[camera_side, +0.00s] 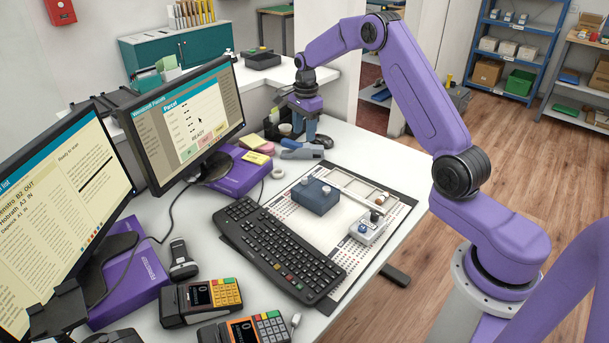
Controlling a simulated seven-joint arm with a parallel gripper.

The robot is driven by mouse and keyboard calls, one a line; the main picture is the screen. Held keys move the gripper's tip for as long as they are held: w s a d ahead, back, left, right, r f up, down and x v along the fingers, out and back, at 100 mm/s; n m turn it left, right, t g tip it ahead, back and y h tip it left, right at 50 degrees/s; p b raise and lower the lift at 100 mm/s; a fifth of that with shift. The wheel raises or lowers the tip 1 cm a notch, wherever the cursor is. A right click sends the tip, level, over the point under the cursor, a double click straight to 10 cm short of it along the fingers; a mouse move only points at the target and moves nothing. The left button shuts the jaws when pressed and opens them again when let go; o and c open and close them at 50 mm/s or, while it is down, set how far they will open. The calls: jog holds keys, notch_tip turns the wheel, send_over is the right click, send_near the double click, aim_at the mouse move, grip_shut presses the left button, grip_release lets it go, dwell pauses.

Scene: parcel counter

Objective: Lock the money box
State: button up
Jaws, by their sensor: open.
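A small dark blue box (315,198), which looks like the money box, sits on the white patterned mat (350,248) on the counter. Its lid looks shut. A small pale detail shows on its top, too small to make out as a lock or key. My gripper (304,134) points down behind the box and to its upper left in the picture, apart from it. It is open, and I see nothing held between its fingers.
A black keyboard (283,247) lies in front of the box. A grey device with knobs (369,228) stands to its right. Tape rolls and a blue-grey dispenser (300,150) lie near my gripper. Two monitors (190,122) and card terminals (203,299) fill the left and front.

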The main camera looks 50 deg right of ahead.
aim_at(304, 178)
jog(key=shift+m, duration=0.3)
jog(key=f, duration=1.2)
jog(key=w+d+f, duration=0.1)
jog(key=f, duration=0.4)
jog(key=shift+f, duration=0.4)
grip_shut()
